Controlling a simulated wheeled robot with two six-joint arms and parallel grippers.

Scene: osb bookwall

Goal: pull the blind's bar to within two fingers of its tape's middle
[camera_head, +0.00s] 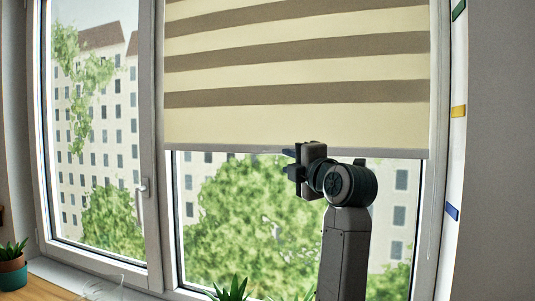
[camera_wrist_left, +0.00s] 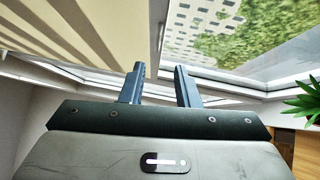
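The striped cream-and-brown blind (camera_head: 300,75) hangs over the right window pane. Its pale bottom bar (camera_head: 220,151) is roughly level. A white tape (camera_head: 457,160) runs down the wall at right, with a green mark at top, a yellow mark (camera_head: 458,111) midway and a blue mark (camera_head: 452,211) below. The bar is lower than the yellow mark and above the blue one.
A window handle (camera_head: 142,190) sticks out on the left sash. A thin cord (camera_head: 432,215) hangs at the right frame. Plants (camera_head: 232,290) and a teal pot (camera_head: 12,275) stand along the bottom, beside a clear glass object (camera_head: 102,288).

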